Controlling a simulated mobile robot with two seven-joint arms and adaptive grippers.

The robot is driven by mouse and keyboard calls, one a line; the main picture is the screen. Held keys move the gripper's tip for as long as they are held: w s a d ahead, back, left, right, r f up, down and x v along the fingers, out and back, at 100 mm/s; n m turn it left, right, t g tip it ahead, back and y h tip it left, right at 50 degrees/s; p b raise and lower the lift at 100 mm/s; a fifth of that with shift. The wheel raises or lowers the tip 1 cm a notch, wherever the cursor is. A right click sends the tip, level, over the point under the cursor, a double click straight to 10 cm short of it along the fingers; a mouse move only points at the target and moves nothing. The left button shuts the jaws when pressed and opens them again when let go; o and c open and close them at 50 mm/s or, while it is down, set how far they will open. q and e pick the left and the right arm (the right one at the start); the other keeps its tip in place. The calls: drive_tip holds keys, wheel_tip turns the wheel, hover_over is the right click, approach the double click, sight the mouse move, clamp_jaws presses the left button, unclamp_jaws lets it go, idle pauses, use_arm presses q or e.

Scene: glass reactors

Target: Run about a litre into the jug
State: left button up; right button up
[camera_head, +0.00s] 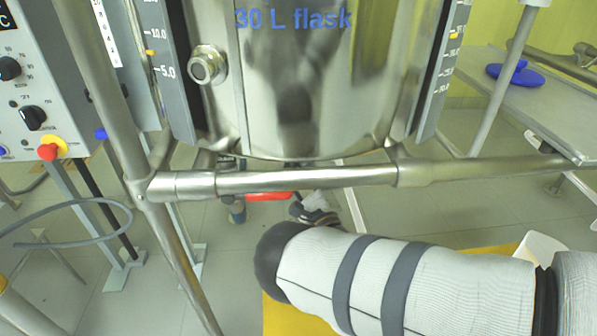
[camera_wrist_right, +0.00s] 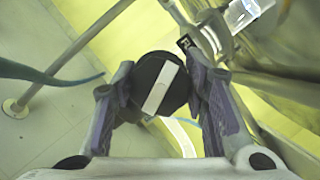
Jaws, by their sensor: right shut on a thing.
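The steel 30 L flask (camera_head: 300,90) fills the top middle of the head view. A red lever-like part (camera_head: 268,196) shows just under it, behind the frame's front bar. My right arm comes in from the right below the flask, and its gripper (camera_head: 312,208) is mostly hidden behind my own arm. In the right wrist view, my right gripper (camera_wrist_right: 162,92) is shut on a round black knob (camera_wrist_right: 146,78) with a white stripe. I cannot make out the jug for sure. My left gripper is not in view.
The frame's steel bar (camera_head: 290,178) crosses in front of the flask's underside. A control box (camera_head: 35,90) with black knobs and a red button stands at the left. A grey bench (camera_head: 545,110) with a blue lid-like thing (camera_head: 515,74) is at the right. A yellow surface (camera_head: 290,315) lies below my arm.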

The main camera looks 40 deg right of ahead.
drive_tip(key=shift+m, duration=0.4)
drive_tip(key=m+h, duration=0.2)
drive_tip(key=m, duration=0.2)
drive_tip(key=m+h, duration=0.2)
drive_tip(key=m, duration=0.1)
drive_tip(key=shift+m, duration=0.4)
drive_tip(key=m+g+h, duration=0.1)
drive_tip(key=m+h, duration=0.1)
drive_tip(key=m, duration=0.2)
drive_tip(key=m+h, duration=0.2)
drive_tip(key=m, duration=0.2)
drive_tip(key=shift+d+g, duration=0.1)
drive_tip(key=shift+g, duration=0.3)
drive_tip(key=m+g+h, duration=0.1)
drive_tip(key=m, duration=0.2)
drive_tip(key=m+g+h, duration=0.1)
drive_tip(key=m, duration=0.2)
drive_tip(key=shift+s+r+p, duration=0.1)
drive_tip(key=shift+p, duration=0.2)
drive_tip(key=shift+d+m+g+h+p, duration=0.1)
drive_tip(key=shift+m+g+h+p, duration=0.2)
drive_tip(key=shift+m+g, duration=0.75)
drive_tip(key=shift+m+g+h+p, duration=0.2)
drive_tip(key=shift+m+g+p, duration=0.15)
drive_tip(key=shift+m, duration=1.4)
drive_tip(key=shift+m, duration=0.3)
drive_tip(key=o, duration=1.2)
